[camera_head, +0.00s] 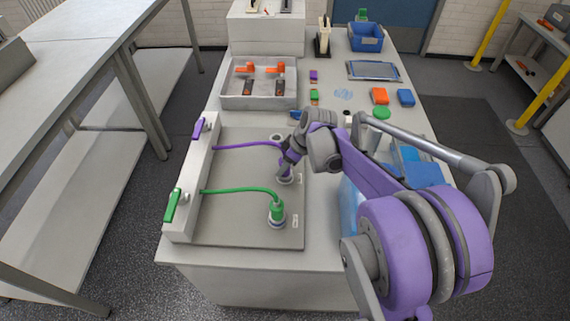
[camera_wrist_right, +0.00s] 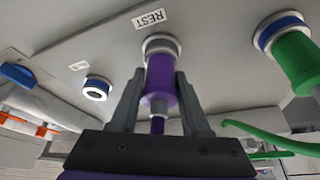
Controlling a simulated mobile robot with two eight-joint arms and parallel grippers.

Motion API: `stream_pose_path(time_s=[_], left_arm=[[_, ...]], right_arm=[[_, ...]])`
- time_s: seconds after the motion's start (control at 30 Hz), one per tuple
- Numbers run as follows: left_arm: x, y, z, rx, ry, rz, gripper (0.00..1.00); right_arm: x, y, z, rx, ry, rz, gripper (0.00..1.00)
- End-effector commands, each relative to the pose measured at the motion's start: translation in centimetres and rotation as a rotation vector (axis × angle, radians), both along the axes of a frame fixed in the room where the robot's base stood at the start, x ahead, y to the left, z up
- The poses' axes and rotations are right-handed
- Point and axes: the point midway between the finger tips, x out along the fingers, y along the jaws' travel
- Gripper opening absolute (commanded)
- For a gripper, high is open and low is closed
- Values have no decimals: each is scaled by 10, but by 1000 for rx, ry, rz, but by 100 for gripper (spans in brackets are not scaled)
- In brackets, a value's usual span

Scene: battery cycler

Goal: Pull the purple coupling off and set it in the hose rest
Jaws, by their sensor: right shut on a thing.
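The purple coupling (camera_wrist_right: 160,78) is between the fingers of my right gripper (camera_wrist_right: 158,92), which is shut on it. Its end meets a pale grey ring (camera_wrist_right: 162,42) beside a label reading REST (camera_wrist_right: 149,18); whether it is fully seated is unclear. In the head view my right gripper (camera_head: 286,166) partly hides the coupling, and the purple hose (camera_head: 245,146) runs left from there. An empty blue-ringed port (camera_wrist_right: 97,88) shows in the wrist view. My left gripper is not in view.
A green coupling (camera_head: 277,212) with a green hose (camera_head: 240,191) stands on a nearby port. Purple (camera_head: 199,128) and green (camera_head: 172,205) handles sit on the raised left edge of the grey panel (camera_head: 235,225). A grey tray (camera_head: 240,101) with orange-handled items lies behind.

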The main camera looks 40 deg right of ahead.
Motion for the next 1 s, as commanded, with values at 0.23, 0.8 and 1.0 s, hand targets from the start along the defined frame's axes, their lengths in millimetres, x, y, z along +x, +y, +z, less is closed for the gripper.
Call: stream_pose_path(time_s=[0.23,0.8,1.0], left_arm=[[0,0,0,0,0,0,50],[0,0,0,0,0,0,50],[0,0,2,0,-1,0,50]], right_arm=[[0,0,0,0,0,0,64],[0,0,0,0,0,0,100],[-3,-2,9,0,0,-1,100]])
